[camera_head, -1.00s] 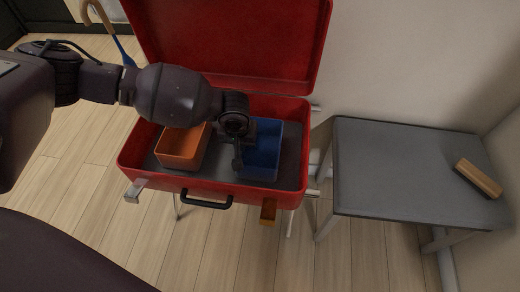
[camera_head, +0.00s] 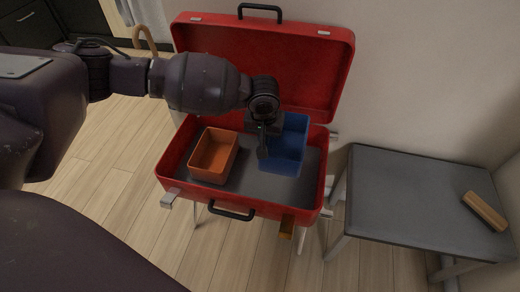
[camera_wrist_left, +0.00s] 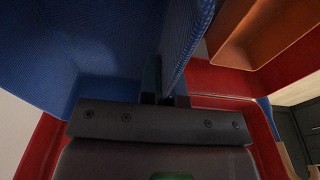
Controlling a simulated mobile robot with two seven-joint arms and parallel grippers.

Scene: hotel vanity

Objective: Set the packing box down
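A blue open-topped box (camera_head: 285,150), which I take to be the packing box, is at the back right of the open red suitcase (camera_head: 172,172). It overlaps the suitcase's rear rim in the head view; whether its base touches the floor is unclear. My left gripper (camera_head: 263,153) reaches in from the left at the box's left wall. In the left wrist view, the blue box (camera_wrist_left: 100,45) has its wall between the fingers (camera_wrist_left: 165,95), which appear shut on it. An orange box (camera_head: 214,156) sits at the suitcase's left. My right gripper is not in view.
The suitcase lid stands open behind the boxes. A grey table (camera_head: 420,205) with a wooden-backed brush-like block (camera_head: 485,211) stands to the right. Bare suitcase floor (camera_head: 255,185) shows between and in front of the boxes.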

